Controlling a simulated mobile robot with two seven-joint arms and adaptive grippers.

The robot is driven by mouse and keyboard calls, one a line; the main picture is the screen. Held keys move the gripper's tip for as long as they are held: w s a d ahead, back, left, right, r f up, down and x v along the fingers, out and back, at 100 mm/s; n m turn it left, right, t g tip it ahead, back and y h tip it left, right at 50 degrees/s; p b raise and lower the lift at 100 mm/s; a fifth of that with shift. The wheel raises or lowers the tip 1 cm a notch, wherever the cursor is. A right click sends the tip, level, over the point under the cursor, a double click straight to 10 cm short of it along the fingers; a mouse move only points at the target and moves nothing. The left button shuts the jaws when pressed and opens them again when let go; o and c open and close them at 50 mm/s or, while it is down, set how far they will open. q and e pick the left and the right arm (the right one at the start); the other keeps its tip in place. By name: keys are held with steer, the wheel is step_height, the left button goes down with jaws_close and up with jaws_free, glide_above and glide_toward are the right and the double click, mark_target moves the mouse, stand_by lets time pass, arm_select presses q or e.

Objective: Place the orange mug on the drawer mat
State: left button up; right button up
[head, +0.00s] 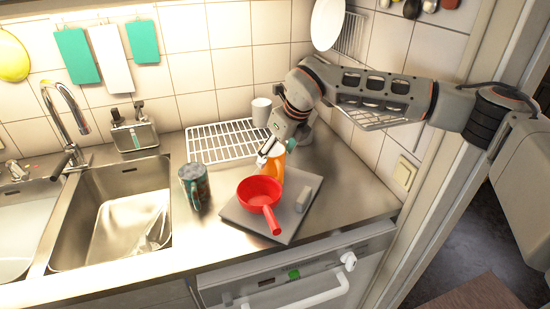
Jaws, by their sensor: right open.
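The orange mug (275,168) stands at the back edge of a flat grey board on the counter, behind a red pan. My right gripper (273,152) is right at the top of the mug, reaching down from the upper right. Its fingers are apart, and they hide part of the mug's rim. I cannot tell whether they touch the mug. No open drawer shows, and I cannot tell whether the grey board (238,212) is the drawer mat. My left gripper is out of view.
The red pan (258,190) and a small grey block (303,200) lie on the board. The sink (110,215) is at left.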

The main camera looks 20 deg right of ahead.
steer(key=b+v, duration=0.1)
steer(key=v, duration=0.9)
